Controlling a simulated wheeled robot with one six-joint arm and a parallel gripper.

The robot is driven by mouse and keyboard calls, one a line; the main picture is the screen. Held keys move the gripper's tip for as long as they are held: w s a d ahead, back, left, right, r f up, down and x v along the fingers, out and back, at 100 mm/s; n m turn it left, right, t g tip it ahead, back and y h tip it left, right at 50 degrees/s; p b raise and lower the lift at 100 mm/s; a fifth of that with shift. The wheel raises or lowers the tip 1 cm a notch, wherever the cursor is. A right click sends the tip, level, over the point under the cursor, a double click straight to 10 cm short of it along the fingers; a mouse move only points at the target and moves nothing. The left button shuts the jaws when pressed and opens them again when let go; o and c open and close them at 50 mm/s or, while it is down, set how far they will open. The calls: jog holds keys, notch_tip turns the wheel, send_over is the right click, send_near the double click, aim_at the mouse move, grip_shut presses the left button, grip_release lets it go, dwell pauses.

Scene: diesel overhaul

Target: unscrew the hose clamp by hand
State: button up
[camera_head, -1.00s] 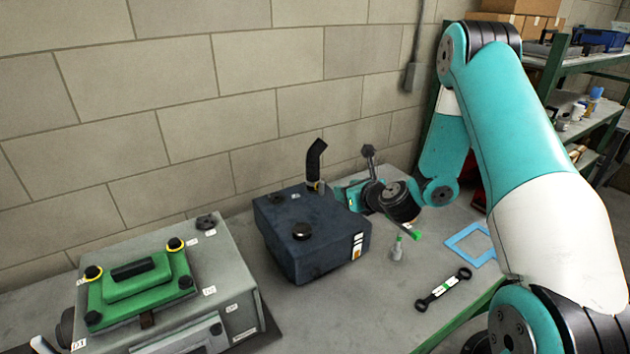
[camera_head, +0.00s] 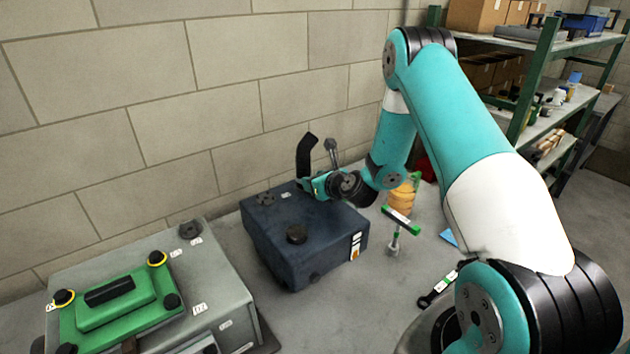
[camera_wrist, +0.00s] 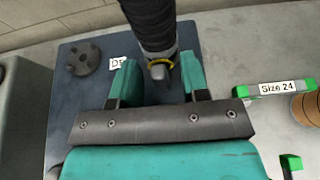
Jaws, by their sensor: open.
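The black bent hose (camera_head: 305,158) rises from the back of the dark blue box (camera_head: 290,235). In the wrist view the hose (camera_wrist: 150,22) comes down from the top edge, and the hose clamp (camera_wrist: 160,64), with a yellow band and a small grey part, sits at its lower end. My gripper (camera_wrist: 158,75) is open, with one teal finger left and one right of the clamp. Both fingers look apart from it. In the head view my gripper (camera_head: 318,184) is at the hose's base, and the clamp cannot be made out there.
A label marked D and a black cap (camera_wrist: 84,58) are on the box left of the hose. A green-ended Size 24 tool (camera_wrist: 275,89) and an orange cylinder (camera_head: 402,200) stand to the right. A grey case with a green top (camera_head: 118,303) stands at front left.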

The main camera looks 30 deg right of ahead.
grip_shut()
jog(key=shift+a, duration=0.1)
jog(key=shift+a+n, duration=0.1)
jog(key=shift+n, duration=0.2)
jog(key=n+h+p, duration=0.1)
jog(key=n+p, duration=0.1)
jog(key=shift+a+r+h+p, duration=0.15)
jog(key=shift+a+h+p, duration=0.15)
jog(key=shift+h+p, duration=0.1)
jog(key=shift+n+h+p, duration=0.3)
jog(key=shift+n+p, duration=0.1)
jog(key=shift+a+f+n+t+b, duration=0.15)
jog(key=shift+f+n+t+b, duration=0.15)
jog(key=shift+f+n+b, duration=0.15)
jog(key=shift+f+h+b, duration=0.2)
jog(key=shift+h+b, duration=0.2)
jog(key=shift+b, duration=0.85)
jog(key=shift+n+b, duration=0.35)
jog(key=shift+b, duration=0.85)
jog(key=shift+a+b, duration=0.1)
jog(key=shift+b, duration=0.45)
